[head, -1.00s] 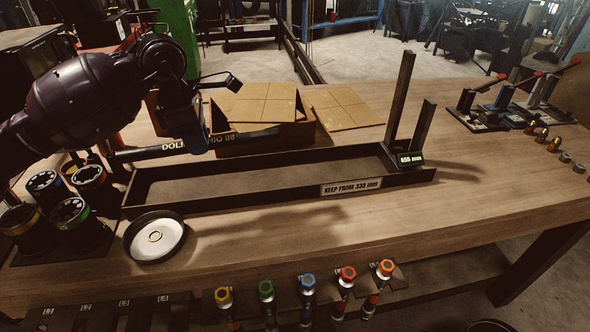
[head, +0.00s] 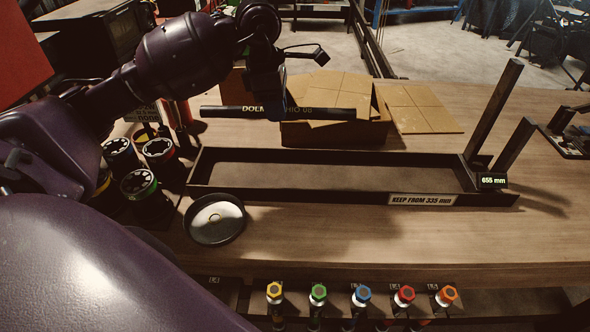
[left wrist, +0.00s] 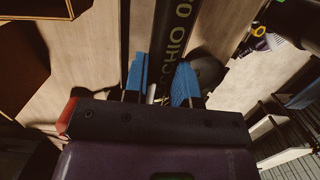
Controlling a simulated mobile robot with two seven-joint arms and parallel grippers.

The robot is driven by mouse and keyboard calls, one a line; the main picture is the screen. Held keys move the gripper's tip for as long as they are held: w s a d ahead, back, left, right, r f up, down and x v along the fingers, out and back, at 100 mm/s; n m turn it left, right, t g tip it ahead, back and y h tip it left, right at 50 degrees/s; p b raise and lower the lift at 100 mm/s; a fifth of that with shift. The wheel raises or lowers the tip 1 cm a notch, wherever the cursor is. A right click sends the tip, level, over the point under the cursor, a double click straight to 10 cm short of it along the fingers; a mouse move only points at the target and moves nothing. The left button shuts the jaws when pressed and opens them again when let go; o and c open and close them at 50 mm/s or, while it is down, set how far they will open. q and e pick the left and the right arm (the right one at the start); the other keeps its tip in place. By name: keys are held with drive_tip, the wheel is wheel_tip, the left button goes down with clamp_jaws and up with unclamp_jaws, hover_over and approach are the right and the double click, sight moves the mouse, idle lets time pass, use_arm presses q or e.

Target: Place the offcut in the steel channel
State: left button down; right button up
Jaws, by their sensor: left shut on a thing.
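The offcut is a black hose piece (head: 325,113) with pale lettering, held level above the back edge of the steel channel. My left gripper (head: 273,112) is shut on the hose near its middle. In the left wrist view, the blue fingers of my left gripper (left wrist: 165,88) sit on both sides of the lettered hose (left wrist: 174,45). The steel channel (head: 315,197) is a long, dark, low-walled tray on the bench, with a "KEEP FROM 335 mm" label on its front wall. Its floor looks empty. A display at its right end reads 655 mm. My right gripper is not in view.
Two dark uprights (head: 495,110) stand at the channel's right end. A cardboard box (head: 335,133) is behind the channel. Several colour-capped fittings line the bench front.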

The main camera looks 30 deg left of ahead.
use_arm(q)
hover_over(282, 179)
drive_tip(key=f, duration=1.2)
drive_tip(key=shift+s+a+f+p, duration=0.15)
drive_tip(key=shift+a+p, duration=0.1)
drive_tip(key=shift+p, duration=0.05)
drive_tip(key=shift+f, duration=2.75)
drive_tip(key=shift+f, duration=0.1)
drive_tip(key=c, duration=0.9)
unclamp_jaws()
drive_tip(key=shift+a+r, duration=0.1)
drive_tip(key=shift+r, duration=0.25)
drive_tip(key=r, duration=0.3)
drive_tip(key=a+r, duration=0.1)
drive_tip(key=r, duration=0.3)
drive_tip(key=s+r, duration=0.1)
drive_tip(key=r, duration=0.3)
drive_tip(key=shift+a+r+b, duration=0.15)
drive_tip(key=shift+r+b, duration=0.05)
drive_tip(key=shift+b, duration=0.15)
